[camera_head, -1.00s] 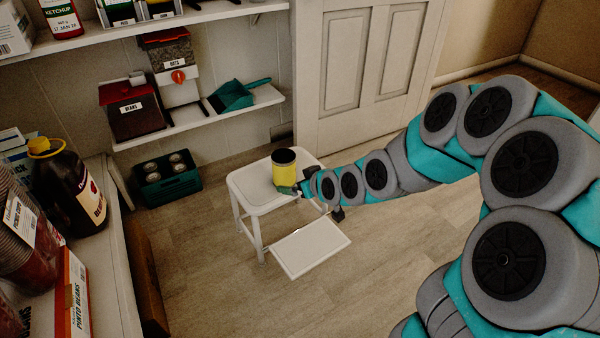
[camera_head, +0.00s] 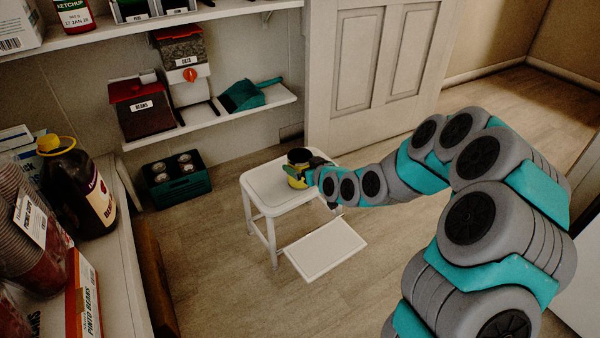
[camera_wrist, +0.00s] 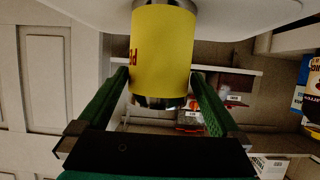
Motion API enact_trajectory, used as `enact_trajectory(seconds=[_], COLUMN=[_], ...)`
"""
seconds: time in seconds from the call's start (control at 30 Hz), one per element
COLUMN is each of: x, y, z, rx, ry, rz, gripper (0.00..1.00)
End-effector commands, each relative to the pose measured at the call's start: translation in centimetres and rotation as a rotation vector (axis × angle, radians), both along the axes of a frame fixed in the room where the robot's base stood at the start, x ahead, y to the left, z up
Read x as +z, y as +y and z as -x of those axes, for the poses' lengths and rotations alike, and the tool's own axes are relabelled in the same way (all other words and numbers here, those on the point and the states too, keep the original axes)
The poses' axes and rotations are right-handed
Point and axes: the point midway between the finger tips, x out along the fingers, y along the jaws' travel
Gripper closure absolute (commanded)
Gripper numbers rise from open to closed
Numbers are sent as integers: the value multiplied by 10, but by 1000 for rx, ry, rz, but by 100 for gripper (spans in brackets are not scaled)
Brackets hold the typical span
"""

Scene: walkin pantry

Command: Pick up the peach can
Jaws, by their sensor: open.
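The peach can (camera_head: 296,181) has a yellow label and stands on the top of a white step stool (camera_head: 264,187). In the wrist view the yellow can (camera_wrist: 162,50) fills the upper middle, with red letters partly visible at its left edge. My gripper (camera_wrist: 160,76) is open, with one green finger on each side of the can. Narrow gaps seem to show beside the can, and I cannot tell whether either finger touches it. In the head view my gripper (camera_head: 300,172) partly hides the can.
The stool's lower step (camera_head: 326,250) sticks out in front. A dark green crate (camera_head: 176,180) stands on the floor behind. Shelves with a beans bin (camera_head: 142,107) and a teal scoop (camera_head: 250,94) are at the back left. A counter with a dark bottle (camera_head: 78,195) is at left.

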Motion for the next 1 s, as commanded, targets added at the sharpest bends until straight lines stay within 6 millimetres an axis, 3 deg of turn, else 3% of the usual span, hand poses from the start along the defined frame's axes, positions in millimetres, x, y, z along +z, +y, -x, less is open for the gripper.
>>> enact_trajectory(seconds=[0.33,0.67,1.0], x=[-16,-18,-18], y=[20,22,22], z=[-34,-39,-39], rx=[0,-1,-1], ry=[0,-1,1], rz=[1,1,1], gripper=[0,0,36])
